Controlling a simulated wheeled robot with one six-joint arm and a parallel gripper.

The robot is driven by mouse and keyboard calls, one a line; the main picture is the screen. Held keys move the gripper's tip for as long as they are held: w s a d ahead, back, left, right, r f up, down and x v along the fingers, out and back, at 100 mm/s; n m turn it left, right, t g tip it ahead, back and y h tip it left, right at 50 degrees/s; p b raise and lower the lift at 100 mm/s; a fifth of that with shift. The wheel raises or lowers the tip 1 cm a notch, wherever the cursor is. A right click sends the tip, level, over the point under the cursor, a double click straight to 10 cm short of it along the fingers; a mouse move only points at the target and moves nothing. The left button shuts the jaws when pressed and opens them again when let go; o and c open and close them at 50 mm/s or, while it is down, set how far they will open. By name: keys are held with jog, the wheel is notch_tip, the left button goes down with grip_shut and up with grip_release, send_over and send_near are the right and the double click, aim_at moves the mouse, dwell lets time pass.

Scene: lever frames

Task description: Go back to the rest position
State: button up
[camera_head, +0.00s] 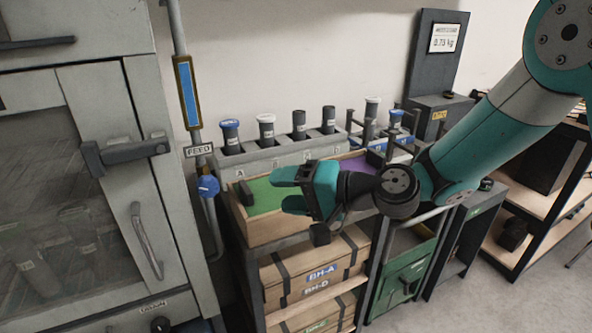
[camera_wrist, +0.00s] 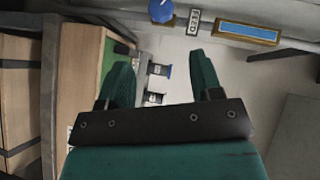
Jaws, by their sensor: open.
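My gripper (camera_head: 290,190) is teal with a dark wrist and hangs in front of the wooden tray (camera_head: 262,232) with a green floor, its fingers pointing left. In the wrist view my gripper (camera_wrist: 165,82) shows two teal fingers standing apart with nothing between them. Past the fingertips there are a blue knob (camera_wrist: 161,10) and a FEED label. No held object shows in either view.
A grey cabinet with a lever handle (camera_head: 125,152) stands at left. A pipe with a blue knob (camera_head: 208,186) runs beside it. Several capped tubes stand in a rack (camera_head: 285,155) behind the tray. Wooden boxes (camera_head: 315,268) sit below. Open floor lies at lower right.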

jog(key=s+d+r+n+g+h+p, duration=0.2)
jog(key=s+d+r+h, duration=0.3)
jog(key=s+d, duration=0.5)
jog(key=s+d+r+n+g+h+p, duration=0.1)
jog(key=s+d+r+n+h+p, duration=0.2)
jog(key=s+d, duration=0.7)
notch_tip(320, 180, up, 2)
jog(key=s+n+h, duration=0.2)
jog(key=shift+s+d+g+h, duration=0.2)
jog(key=shift+d+g+h, duration=0.1)
jog(key=shift+g+h, duration=0.1)
